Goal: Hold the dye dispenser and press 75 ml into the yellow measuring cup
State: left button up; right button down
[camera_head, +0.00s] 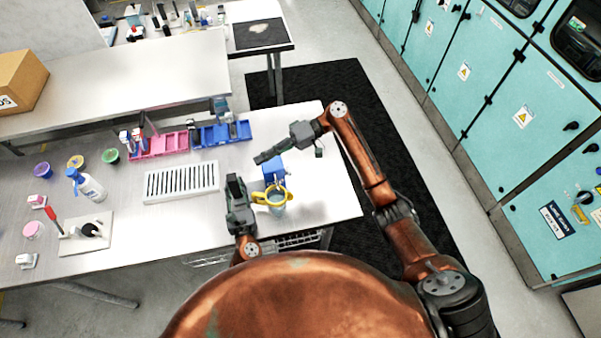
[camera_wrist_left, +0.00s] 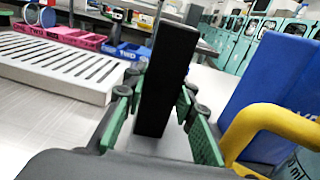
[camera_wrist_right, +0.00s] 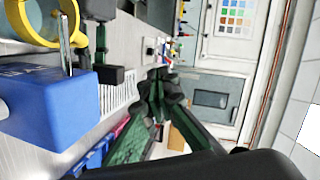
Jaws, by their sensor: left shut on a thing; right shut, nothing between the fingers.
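The blue dye dispenser (camera_head: 274,168) stands near the table's right end. It also shows in the left wrist view (camera_wrist_left: 262,82) and, with a thin metal spout, in the right wrist view (camera_wrist_right: 48,110). The yellow measuring cup (camera_head: 264,200), with a yellow rim and handle and a see-through body, is at its front side. My left gripper (camera_head: 236,186) is shut on a black upright block (camera_wrist_left: 165,75), left of the cup. I cannot tell whether this block joins the dispenser. My right gripper (camera_head: 260,158) is shut and empty, above and behind the dispenser. The cup's inside is not clear.
A white slotted rack (camera_head: 180,182) lies left of my left gripper. Pink (camera_head: 165,145) and blue (camera_head: 222,133) bins stand behind. A spray bottle (camera_head: 90,185) and coloured cups are farther left. The table right of the cup is clear up to its edge.

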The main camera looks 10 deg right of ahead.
jog(key=s+a+f+n+g+y, duration=0.1)
jog(key=s+a+n+g, duration=0.15)
jog(key=s, duration=0.65)
jog(key=s+a+n+g+y, duration=0.15)
jog(key=s+g, duration=0.25)
jog(key=s, duration=0.5)
jog(key=w+d+f+m+t+h, duration=0.1)
jog(key=w+d+f+m+t, duration=0.3)
jog(key=d, duration=0.5)
jog(key=w+d+f+m+t+h, duration=0.1)
jog(key=w+d+f+m+t, duration=0.3)
jog(key=d+m+t, duration=0.4)
jog(key=w+d+f+m+t+h, duration=0.2)
jog(key=w+d+f+m+t, duration=0.3)
jog(key=d+t, duration=0.5)
jog(key=shift+d+f+m, duration=0.55)
jog(key=shift+f+m, duration=0.15)
jog(key=shift+f, duration=0.05)
